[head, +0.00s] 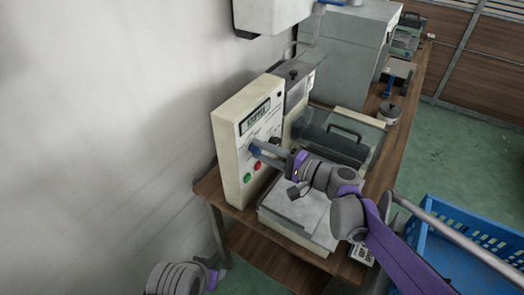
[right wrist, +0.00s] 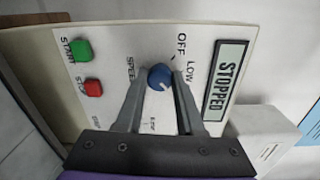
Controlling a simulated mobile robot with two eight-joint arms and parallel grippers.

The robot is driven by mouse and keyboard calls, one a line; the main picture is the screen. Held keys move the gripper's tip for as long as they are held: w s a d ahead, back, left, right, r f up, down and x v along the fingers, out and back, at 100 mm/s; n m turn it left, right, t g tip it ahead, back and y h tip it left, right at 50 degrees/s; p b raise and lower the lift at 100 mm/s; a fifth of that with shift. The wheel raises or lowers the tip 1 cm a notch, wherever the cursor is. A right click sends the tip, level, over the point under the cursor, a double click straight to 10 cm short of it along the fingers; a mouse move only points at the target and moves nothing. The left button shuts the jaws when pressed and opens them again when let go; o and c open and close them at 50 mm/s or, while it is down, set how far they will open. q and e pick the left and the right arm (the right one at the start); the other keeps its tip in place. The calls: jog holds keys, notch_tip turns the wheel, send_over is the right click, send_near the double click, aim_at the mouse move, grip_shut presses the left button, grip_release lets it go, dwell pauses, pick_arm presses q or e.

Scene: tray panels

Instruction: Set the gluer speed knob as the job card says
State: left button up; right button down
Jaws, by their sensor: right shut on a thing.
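The gluer's cream control panel (head: 229,150) stands upright at the left end of the bench. Its blue speed knob (right wrist: 160,77) shows in the right wrist view, beside the labels SPEED, OFF and LOW. A pale mark shows on the knob's lower side in that picture; which setting it points to is hard to tell. My right gripper (head: 256,148) is at the panel with its fingers shut on the knob, and its fingers also show in the right wrist view (right wrist: 158,92). The display (right wrist: 226,80) reads STOPPED. My left arm shows low at left; its fingers are unclear. No readable job card shows.
A green START button (right wrist: 83,50) and a red STOP button (right wrist: 93,88) sit near the knob. The gluer's clear cover (head: 340,140) is right of the panel on the wooden bench (head: 213,190). A blue crate (head: 440,255) stands at the lower right.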

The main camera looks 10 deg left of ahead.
dwell(0.3)
jog(key=c, duration=0.5)
grip_release()
jog(key=v, duration=1.1)
